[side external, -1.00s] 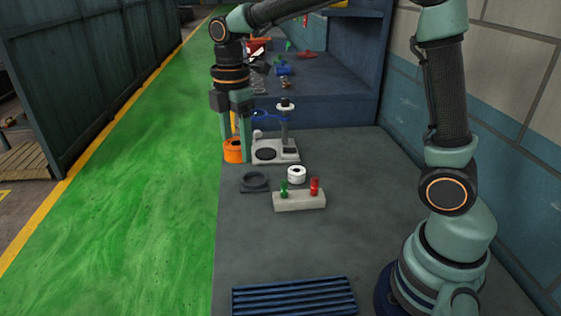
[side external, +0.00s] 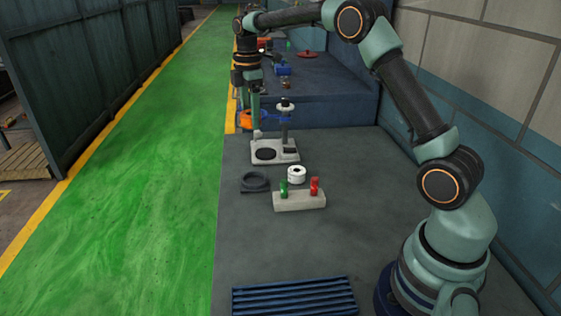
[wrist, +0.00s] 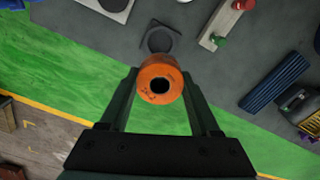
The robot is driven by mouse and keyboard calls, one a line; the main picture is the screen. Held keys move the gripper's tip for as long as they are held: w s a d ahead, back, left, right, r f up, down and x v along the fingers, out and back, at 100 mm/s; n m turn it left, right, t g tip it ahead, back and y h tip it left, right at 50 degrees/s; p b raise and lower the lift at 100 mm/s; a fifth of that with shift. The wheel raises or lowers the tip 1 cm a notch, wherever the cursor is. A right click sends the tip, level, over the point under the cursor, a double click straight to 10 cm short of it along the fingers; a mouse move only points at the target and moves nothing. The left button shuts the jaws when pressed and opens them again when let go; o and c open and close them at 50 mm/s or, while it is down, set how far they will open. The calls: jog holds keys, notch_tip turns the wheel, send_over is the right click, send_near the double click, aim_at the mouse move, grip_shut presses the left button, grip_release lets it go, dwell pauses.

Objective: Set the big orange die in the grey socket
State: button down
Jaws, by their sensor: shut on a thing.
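The big orange die (side external: 245,119) is a short orange cylinder with a dark hole. My gripper (side external: 249,112) is shut on it and holds it up in the air, beyond the white press stand in the side view. In the wrist view, the die (wrist: 159,69) sits between my two fingers, its holed end facing the camera. The grey socket (side external: 255,181) is a dark ring on a square plate, lying empty on the bench, nearer the side camera than the die. The socket also shows in the wrist view (wrist: 160,38), just above the die in the picture.
A white press stand (side external: 288,157) with a black pad and a post is between die and socket in the side view. A white ring (side external: 296,174) and a pale block (side external: 299,201) with green and red pegs are right of the socket. A blue ribbed tray (side external: 293,297) lies in front.

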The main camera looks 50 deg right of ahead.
notch_tip(320, 180, down, 17)
jog(key=shift+r, duration=0.1)
dwell(0.4)
jog(key=shift+f, duration=0.35)
